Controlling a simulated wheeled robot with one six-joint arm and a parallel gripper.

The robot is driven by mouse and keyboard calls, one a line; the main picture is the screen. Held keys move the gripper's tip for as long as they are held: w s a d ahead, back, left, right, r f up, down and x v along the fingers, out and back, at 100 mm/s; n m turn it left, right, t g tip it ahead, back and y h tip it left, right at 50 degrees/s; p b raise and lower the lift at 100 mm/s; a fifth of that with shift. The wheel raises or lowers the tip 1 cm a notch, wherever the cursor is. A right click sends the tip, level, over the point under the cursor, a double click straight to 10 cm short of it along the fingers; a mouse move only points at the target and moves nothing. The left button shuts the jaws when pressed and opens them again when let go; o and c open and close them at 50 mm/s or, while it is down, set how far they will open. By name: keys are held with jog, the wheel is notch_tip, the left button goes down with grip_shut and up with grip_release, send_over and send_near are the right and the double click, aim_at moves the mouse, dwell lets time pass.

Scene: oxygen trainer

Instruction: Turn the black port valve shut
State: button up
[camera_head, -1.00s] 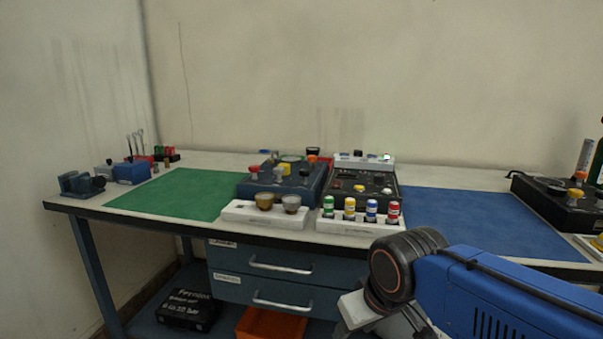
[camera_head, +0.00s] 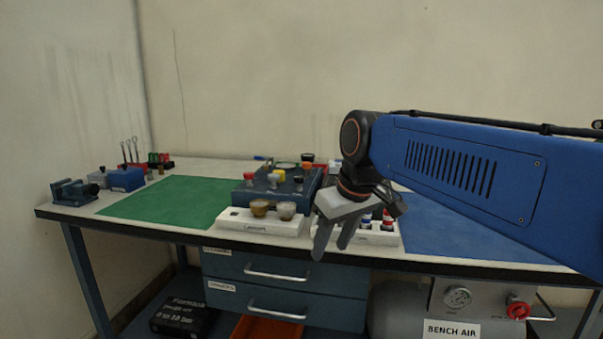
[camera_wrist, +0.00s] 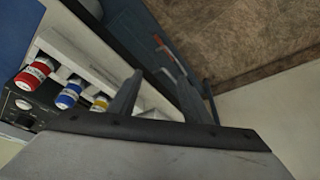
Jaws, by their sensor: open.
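A blue trainer box (camera_head: 247,193) stands at the middle of the bench. Small knobs sit on its top: a red one (camera_head: 248,175), a yellow one (camera_head: 279,175), a grey one (camera_head: 272,181) and a black one (camera_head: 298,181) near the right side. The black knob looks like the black port valve; its turn position is too small to read. My gripper (camera_head: 335,242) is open and empty, fingers pointing down, in front of the bench and right of the box. Its fingers (camera_wrist: 165,95) are apart in the wrist view, where no black valve can be made out.
A white block (camera_head: 235,224) with two round cups stands in front of the box. A white rack (camera_head: 382,240) with coloured bottles is partly behind my gripper; its red bottle (camera_wrist: 35,72) shows in the wrist view. The green mat (camera_head: 165,203) is clear.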

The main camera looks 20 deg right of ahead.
jog(key=w+d+r+n+y, duration=0.1)
jog(key=w+d+r+n, duration=0.25)
jog(key=w+r, duration=0.95)
jog(key=n+y, duration=0.1)
jog(key=n, duration=0.2)
send_near(299, 177)
jog(key=shift+m+g, duration=0.25)
jog(key=shift+g, duration=0.05)
jog(key=x, duration=0.8)
jog(key=shift+w+d, duration=0.15)
jog(key=shift+w, duration=0.2)
jog(key=c, duration=1)
